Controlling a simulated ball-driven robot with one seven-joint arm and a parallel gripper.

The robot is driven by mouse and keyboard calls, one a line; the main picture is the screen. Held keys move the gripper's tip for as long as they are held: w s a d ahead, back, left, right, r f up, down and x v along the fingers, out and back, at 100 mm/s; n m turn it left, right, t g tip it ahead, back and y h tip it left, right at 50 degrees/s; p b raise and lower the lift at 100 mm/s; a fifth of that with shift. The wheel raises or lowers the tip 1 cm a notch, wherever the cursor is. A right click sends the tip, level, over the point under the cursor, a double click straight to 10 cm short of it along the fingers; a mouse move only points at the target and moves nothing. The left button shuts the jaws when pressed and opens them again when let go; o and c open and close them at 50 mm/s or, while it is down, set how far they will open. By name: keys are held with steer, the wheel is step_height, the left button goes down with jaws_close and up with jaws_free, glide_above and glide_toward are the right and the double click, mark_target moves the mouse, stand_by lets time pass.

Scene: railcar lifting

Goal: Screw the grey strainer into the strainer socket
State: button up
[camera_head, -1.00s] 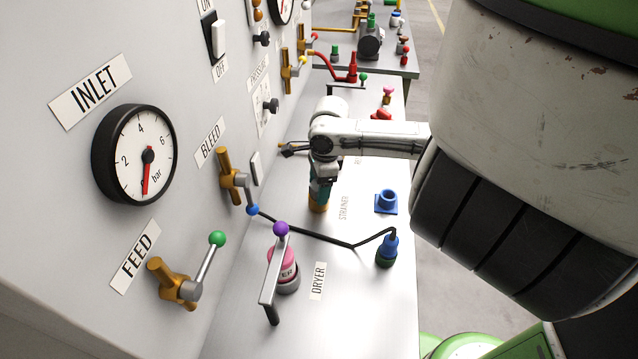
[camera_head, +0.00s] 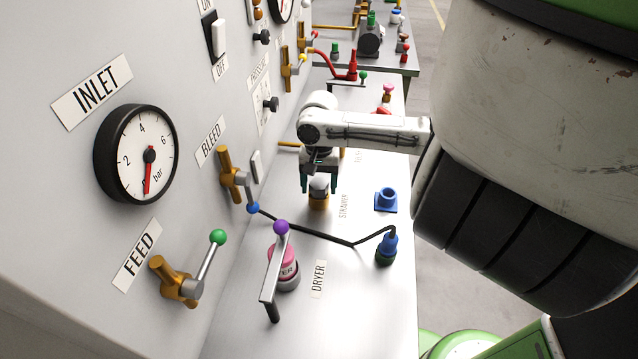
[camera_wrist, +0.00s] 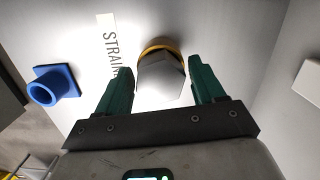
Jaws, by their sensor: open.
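The grey strainer (camera_head: 319,184) sits upright in the brass-coloured strainer socket (camera_head: 319,203) on the bench, beside the STRAINER label. In the wrist view, the strainer (camera_wrist: 162,80) shows a light grey hexagonal top with the yellow-brass socket rim (camera_wrist: 163,47) behind it. My gripper (camera_head: 319,187) points down over the strainer, its two dark green fingers apart on either side of it. The wrist view shows the open gripper (camera_wrist: 162,75) with a gap between each finger and the strainer. How deep the strainer sits cannot be told.
A blue socket (camera_head: 386,201) stands to the right. A black hose (camera_head: 325,240) runs in front to a blue fitting (camera_head: 387,248). The pink dryer (camera_head: 284,268) and a purple-knobbed lever (camera_head: 281,229) stand nearer. The panel wall with a brass bleed valve (camera_head: 231,176) is at left.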

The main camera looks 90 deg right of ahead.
steer(key=n, duration=0.4)
steer(key=shift+g, duration=0.3)
steer(key=n, duration=0.4)
steer(key=shift+c, duration=0.4)
